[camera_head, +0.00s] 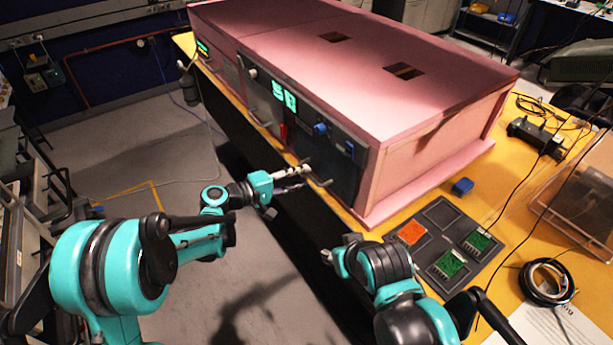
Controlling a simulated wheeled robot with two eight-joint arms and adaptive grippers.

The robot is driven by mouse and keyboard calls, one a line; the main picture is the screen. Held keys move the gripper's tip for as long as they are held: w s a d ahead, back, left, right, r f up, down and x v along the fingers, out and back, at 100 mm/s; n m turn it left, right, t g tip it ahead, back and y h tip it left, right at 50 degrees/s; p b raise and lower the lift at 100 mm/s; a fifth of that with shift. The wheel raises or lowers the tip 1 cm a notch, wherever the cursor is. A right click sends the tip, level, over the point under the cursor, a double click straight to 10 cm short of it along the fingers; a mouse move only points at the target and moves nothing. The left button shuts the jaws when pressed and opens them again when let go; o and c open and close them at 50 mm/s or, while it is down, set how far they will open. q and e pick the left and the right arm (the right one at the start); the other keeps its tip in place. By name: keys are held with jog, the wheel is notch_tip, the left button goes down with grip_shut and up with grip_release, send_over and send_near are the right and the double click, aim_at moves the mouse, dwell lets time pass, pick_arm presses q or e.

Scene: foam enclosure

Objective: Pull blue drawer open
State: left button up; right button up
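The pink foam enclosure (400,48) stands on the yellow table, with a dark front panel facing left. A dark bluish drawer front (338,172) is at the near lower end of that panel, with a thin bar handle (321,180) sticking out; I see no clear gap around it. My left gripper (301,178) reaches from the left to the drawer front, its fingertips beside the handle. Whether they touch or grip the handle is too small to tell. My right gripper (333,256) is low, in front of the table edge, apart from the drawer; its fingers are unclear.
A dark tray (421,237) with green and orange boards lies on the table at right. Open floor (140,160) lies left of the table.

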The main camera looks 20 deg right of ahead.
aim_at(309, 174)
pick_arm(q)
jog(key=shift+b+x, duration=0.3)
jog(key=shift+x, duration=1.4)
grip_shut()
